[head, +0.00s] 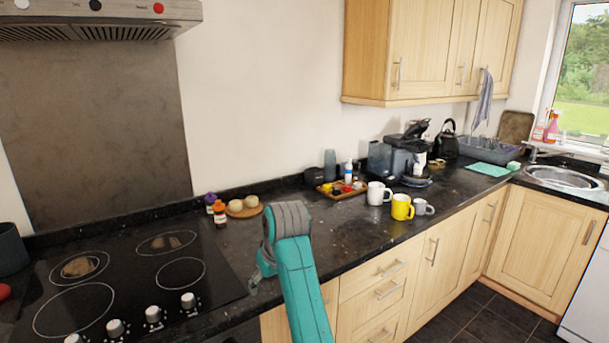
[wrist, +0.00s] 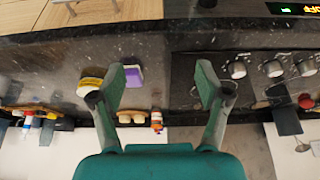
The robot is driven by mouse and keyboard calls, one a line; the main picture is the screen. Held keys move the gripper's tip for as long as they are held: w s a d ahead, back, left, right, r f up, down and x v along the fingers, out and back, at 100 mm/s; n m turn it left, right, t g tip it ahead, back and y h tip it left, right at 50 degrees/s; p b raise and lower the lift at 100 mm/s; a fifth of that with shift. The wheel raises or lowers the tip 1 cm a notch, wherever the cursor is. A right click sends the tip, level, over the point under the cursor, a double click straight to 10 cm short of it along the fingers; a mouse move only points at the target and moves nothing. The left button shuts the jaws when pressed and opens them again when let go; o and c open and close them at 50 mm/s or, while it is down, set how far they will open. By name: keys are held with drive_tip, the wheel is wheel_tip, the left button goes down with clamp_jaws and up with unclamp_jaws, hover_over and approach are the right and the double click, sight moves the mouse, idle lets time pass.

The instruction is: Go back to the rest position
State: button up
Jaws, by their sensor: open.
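My gripper (wrist: 161,84) is open in the wrist view, with nothing between its fingers. Its fingers reach over the dark countertop (head: 340,237) beside the hob's edge. In the head view my teal arm rises from the bottom and bends down near the hob's right side, hiding most of the gripper. A purple item (wrist: 134,76) lies by the left finger in the wrist view.
The black hob (head: 130,280) with knobs is at left. Rolls on a round board (head: 243,211) and small bottles (head: 218,211) stand behind my arm. A yellow mug (head: 401,207), other mugs, a tray (head: 342,190) and a coffee machine (head: 405,155) are to the right. Counter between is clear.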

drive_tip(key=s+d+f+m+t, duration=0.1)
drive_tip(key=s+d+f, duration=0.2)
drive_tip(key=f, duration=0.5)
drive_tip(key=s+d+f+t, duration=0.1)
drive_tip(key=s+d+f, duration=0.15)
drive_tip(key=f, duration=0.55)
drive_tip(key=s+d+f+m+t, duration=0.1)
drive_tip(key=s+d+f, duration=0.1)
drive_tip(key=d+f, duration=0.35)
drive_tip(key=s+d+f+m+t, duration=0.1)
drive_tip(key=s+d+f, duration=0.2)
drive_tip(key=s+f, duration=0.4)
drive_tip(key=s+d+f+m+t, duration=0.15)
drive_tip(key=s+d+f, duration=0.3)
drive_tip(key=s, duration=0.45)
drive_tip(key=s+d+r+t+h, duration=0.1)
drive_tip(key=s+d, duration=0.2)
drive_tip(key=s, duration=0.6)
drive_tip(key=s+d+r+t, duration=0.1)
drive_tip(key=s+d+t, duration=0.1)
drive_tip(key=s, duration=0.7)
drive_tip(key=s+d+r+m+t+h, duration=0.1)
drive_tip(key=s+d+r+m+t, duration=0.1)
drive_tip(key=s+r, duration=1.4)
drive_tip(key=shift+s+d+h, duration=0.3)
drive_tip(key=shift+s+d, duration=0.1)
drive_tip(key=shift+d, duration=0.25)
